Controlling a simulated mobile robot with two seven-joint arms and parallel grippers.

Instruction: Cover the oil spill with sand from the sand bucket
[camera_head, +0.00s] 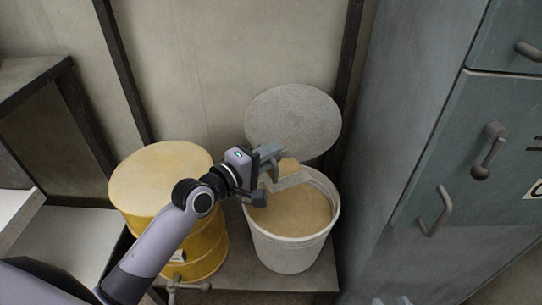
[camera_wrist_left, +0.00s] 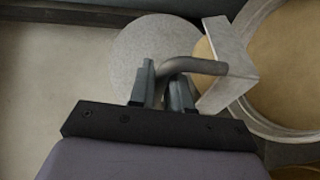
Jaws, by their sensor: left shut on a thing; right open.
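The white sand bucket (camera_head: 285,255) stands open, with tan sand (camera_head: 300,212) inside; its rim also shows in the wrist view (camera_wrist_left: 248,112). My left gripper (camera_head: 268,172) is over the bucket's left side. It is shut on the curved grey handle (camera_wrist_left: 205,66) of a metal scoop (camera_head: 289,182), whose angled wall shows in the wrist view (camera_wrist_left: 228,65). The scoop is at the bucket's mouth, and a tan, sand-like surface shows behind its wall. My right gripper (camera_head: 390,301) only shows its tips at the bottom edge, open. No oil spill is in view.
A yellow drum (camera_head: 160,180) stands left of the bucket, under my left arm. A round grey lid (camera_head: 293,115) leans on the wall behind the bucket. A grey-green cabinet (camera_head: 400,130) with handles closes off the right. Shelving (camera_head: 35,100) stands at the far left.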

